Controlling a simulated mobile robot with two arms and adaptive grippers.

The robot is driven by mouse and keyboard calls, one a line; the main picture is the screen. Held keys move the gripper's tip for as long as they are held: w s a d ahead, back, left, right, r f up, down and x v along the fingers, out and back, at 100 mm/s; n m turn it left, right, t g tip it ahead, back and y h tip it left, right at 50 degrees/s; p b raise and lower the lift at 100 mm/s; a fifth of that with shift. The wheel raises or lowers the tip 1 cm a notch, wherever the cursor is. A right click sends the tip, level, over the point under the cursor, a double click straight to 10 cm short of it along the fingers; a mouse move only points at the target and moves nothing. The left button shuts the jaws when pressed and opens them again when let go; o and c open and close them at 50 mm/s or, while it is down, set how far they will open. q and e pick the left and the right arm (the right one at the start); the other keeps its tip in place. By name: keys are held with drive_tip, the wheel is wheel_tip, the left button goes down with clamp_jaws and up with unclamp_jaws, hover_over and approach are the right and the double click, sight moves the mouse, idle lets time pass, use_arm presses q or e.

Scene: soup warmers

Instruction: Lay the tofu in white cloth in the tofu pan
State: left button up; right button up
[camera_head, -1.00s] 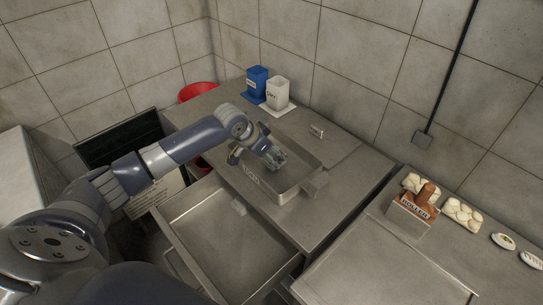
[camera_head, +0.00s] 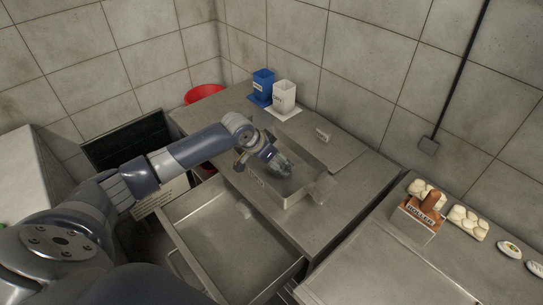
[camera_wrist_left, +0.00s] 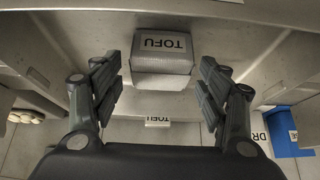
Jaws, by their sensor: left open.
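The tofu pan (camera_head: 309,169) is a shallow grey metal tray on the counter, with a label on its near side. My left gripper (camera_head: 286,170) reaches down into it. In the left wrist view, the tofu in white cloth (camera_wrist_left: 161,82) is a pale block with a TOFU label. It lies inside the pan, between the spread fingers of my left gripper (camera_wrist_left: 160,88). The fingers are open, with a gap showing on each side of the block. In the head view the gripper hides the tofu. My right gripper is out of view.
An open drawer (camera_head: 205,238) juts out below the counter. A blue container (camera_head: 263,82) and a white container (camera_head: 284,96) stand at the back. A small sign (camera_head: 323,135) stands behind the pan. A roller box (camera_head: 413,218) and pale pieces are at the right.

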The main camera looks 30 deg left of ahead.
use_arm(q)
drive_tip(key=v, duration=1.2)
drive_tip(key=shift+b, duration=0.3)
drive_tip(key=shift+f, duration=0.1)
